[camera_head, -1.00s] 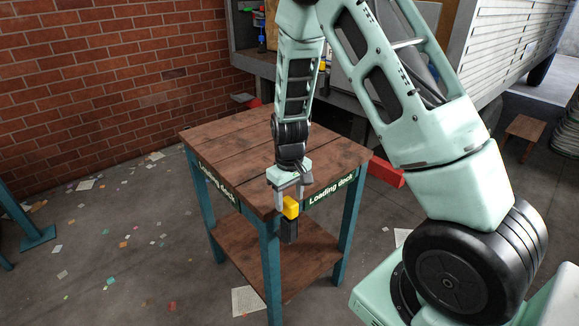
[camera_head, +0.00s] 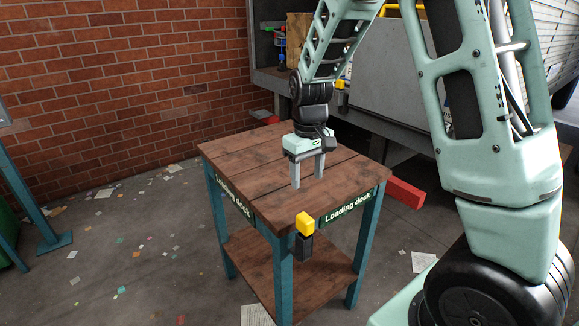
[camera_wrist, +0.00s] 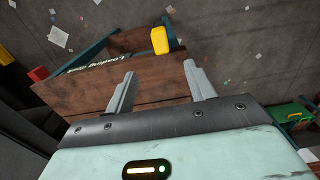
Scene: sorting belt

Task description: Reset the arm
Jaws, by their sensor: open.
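My gripper (camera_head: 308,182) is open and empty, with its fingers pointing down over the wooden top of the loading dock table (camera_head: 250,160). In the wrist view the two fingers of my gripper (camera_wrist: 160,90) are spread apart with nothing between them, over the brown planks (camera_wrist: 90,88). I cannot tell whether the fingertips touch the tabletop. A yellow and black block-shaped piece (camera_head: 305,224) is at the table's front corner; it also shows as a yellow block (camera_wrist: 160,40) in the wrist view.
The table has a lower shelf (camera_head: 262,270). A red block (camera_head: 405,193) lies on the floor to its right. A grey vehicle bed (camera_head: 390,85) stands behind, and a brick wall (camera_head: 120,80) is at the left. Paper scraps litter the open floor.

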